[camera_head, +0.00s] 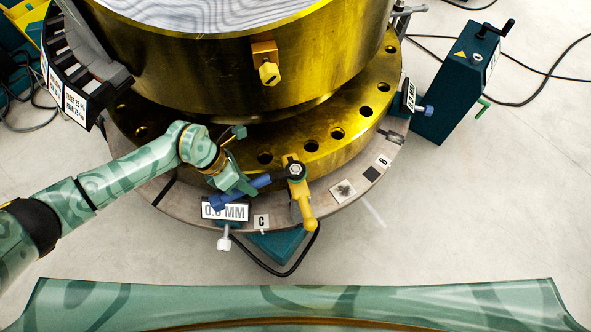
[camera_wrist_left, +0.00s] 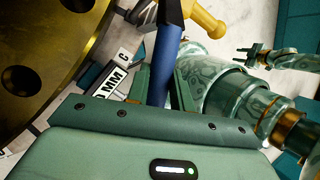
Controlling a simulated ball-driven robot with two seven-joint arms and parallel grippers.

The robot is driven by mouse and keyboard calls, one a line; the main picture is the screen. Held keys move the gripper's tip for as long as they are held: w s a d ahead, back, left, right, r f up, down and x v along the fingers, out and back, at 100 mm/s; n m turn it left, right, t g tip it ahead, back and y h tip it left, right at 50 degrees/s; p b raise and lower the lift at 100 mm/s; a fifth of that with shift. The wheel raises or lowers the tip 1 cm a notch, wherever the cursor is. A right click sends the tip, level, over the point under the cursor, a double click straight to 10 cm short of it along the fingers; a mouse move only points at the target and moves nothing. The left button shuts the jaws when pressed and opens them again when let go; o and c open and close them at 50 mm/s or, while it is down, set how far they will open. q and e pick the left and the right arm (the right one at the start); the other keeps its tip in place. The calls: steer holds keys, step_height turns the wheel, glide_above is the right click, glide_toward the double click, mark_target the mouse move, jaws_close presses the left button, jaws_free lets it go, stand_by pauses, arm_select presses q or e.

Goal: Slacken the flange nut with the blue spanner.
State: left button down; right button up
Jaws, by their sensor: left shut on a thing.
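The blue spanner (camera_head: 235,195) lies over the flange rim in the head view, slanting up to the right. My left gripper (camera_head: 242,184) is shut on the blue spanner, whose shaft (camera_wrist_left: 168,55) stands between the fingers in the left wrist view. My right gripper (camera_wrist_left: 254,55) shows small at the right there, away from the spanner; its jaw state is unclear.
The big brass flange (camera_head: 335,150) with empty bolt holes sits on a grey ring. A "0.0 MM" sign (camera_head: 226,211) is clamped close under the spanner. A dark teal box (camera_head: 457,80) with a crank stands at right. A cable loops below the ring; floor at right is mostly clear.

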arm_select(q)
steer(key=s+d+n+t, duration=0.2)
steer(key=s+d+n, duration=0.2)
steer(key=s+n, duration=0.1)
steer(key=shift+d+n+t, duration=0.15)
steer(key=shift+n+t, duration=0.15)
steer(key=shift+t, duration=0.1)
stand_by(0.7)
stand_by(0.3)
steer(key=shift+w+a+m, duration=0.3)
steer(key=shift+a+m, duration=0.1)
steer(key=shift+a, duration=0.1)
steer(key=c, duration=2.1)
jaws_free()
jaws_close()
steer(key=shift+o, duration=0.5)
jaws_free()
jaws_close()
steer(key=shift+w, duration=0.1)
